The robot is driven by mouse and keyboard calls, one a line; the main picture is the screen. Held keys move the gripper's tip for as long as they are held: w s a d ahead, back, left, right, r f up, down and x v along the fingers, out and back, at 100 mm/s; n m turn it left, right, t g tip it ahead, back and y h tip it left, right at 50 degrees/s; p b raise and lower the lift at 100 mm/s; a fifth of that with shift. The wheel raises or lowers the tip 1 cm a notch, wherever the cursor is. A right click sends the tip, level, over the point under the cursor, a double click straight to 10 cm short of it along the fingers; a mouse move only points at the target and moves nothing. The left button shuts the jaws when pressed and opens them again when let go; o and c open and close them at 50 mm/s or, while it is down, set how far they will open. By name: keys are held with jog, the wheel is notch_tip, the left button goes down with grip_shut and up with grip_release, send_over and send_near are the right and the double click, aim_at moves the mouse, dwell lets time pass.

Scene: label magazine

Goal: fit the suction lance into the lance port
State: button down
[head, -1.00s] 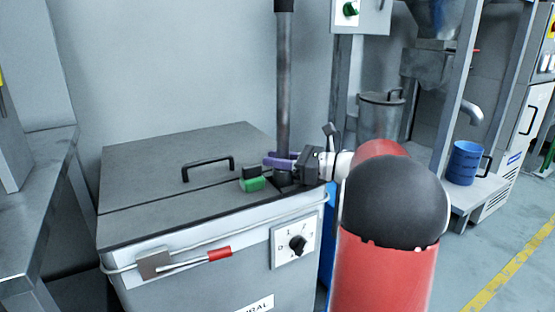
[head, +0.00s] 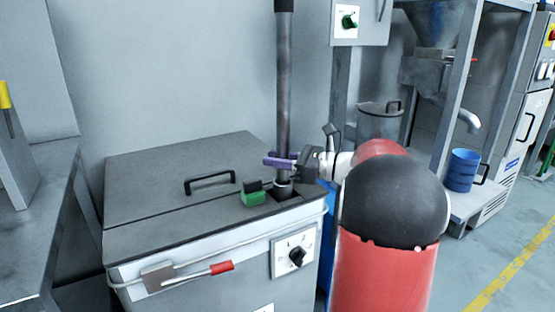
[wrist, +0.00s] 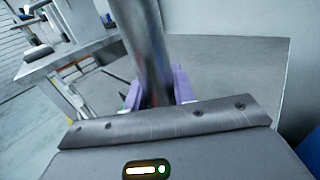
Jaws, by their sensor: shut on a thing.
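The suction lance (head: 283,100) is a long grey pipe standing nearly upright. My gripper (head: 281,162), with purple fingers, is shut on its lower part. In the wrist view the lance (wrist: 145,45) runs up between the purple fingers (wrist: 155,92). The lance's lower end, with a pale ring, is at the dark lance port (head: 292,196) in the right part of the grey machine top. The gripper is above the port. I cannot tell how far the tip is inside, as the opening is partly hidden by the lance.
A green block with a dark top (head: 254,194) sits just left of the port. The grey lid has a black handle (head: 209,183). A blue mug (head: 462,170) stands at right.

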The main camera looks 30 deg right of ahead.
jog(key=shift+r+p, duration=0.75)
jog(key=shift+r, duration=0.25)
jog(key=shift+p, duration=0.85)
dwell(1.0)
jog(key=shift+f+b, duration=1.8)
jog(key=shift+f, duration=1.45)
jog(key=c, duration=1.1)
grip_release()
jog(key=shift+s, duration=0.1)
jog(key=v, duration=0.7)
jog(key=shift+s+d, duration=0.25)
jog(key=shift+s, duration=0.05)
